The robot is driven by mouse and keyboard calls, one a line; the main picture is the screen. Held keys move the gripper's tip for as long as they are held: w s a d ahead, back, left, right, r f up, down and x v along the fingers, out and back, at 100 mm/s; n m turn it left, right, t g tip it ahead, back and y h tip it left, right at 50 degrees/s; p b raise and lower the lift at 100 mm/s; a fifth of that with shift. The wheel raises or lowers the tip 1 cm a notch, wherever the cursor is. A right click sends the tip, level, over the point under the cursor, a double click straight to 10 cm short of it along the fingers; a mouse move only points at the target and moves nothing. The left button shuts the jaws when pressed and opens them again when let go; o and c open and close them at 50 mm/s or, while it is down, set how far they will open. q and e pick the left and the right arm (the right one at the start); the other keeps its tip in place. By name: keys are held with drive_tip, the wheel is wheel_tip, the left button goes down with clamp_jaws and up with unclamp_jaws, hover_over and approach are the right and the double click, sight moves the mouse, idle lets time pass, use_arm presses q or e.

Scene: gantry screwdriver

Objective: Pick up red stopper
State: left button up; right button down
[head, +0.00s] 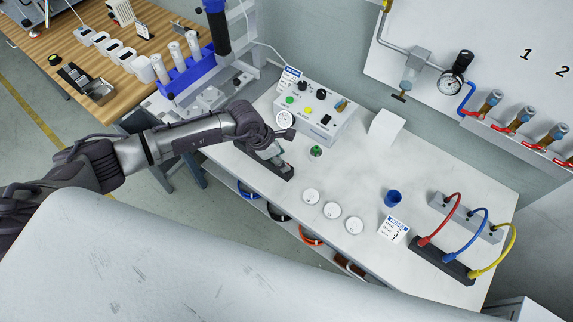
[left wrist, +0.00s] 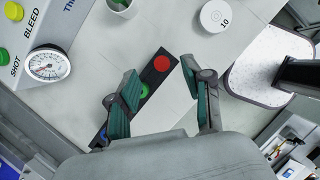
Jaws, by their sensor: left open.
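The red stopper (left wrist: 162,63) shows in the left wrist view as a round red disc at one end of a black strip (left wrist: 152,78). A green round piece (left wrist: 143,90) sits beside it on the strip, partly hidden by a finger. My left gripper (left wrist: 160,70) is open and empty, its fingertips on either side of the strip near the red stopper. I cannot tell its height above it. In the head view my left gripper (head: 276,148) is over the black strip (head: 279,172) and hides the red stopper. My right gripper is not in view.
A control box with a gauge (head: 318,112) stands just behind my left gripper.

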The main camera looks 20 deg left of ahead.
use_arm(q)
drive_tip(key=shift+x, duration=1.2)
drive_tip(key=shift+d+f, duration=0.15)
drive_tip(key=shift+f, duration=0.3)
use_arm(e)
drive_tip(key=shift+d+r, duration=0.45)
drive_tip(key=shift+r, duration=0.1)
use_arm(q)
drive_tip(key=shift+c, duration=0.2)
drive_tip(key=c, duration=0.8)
drive_tip(key=shift+o, duration=0.2)
drive_tip(key=shift+r, duration=0.2)
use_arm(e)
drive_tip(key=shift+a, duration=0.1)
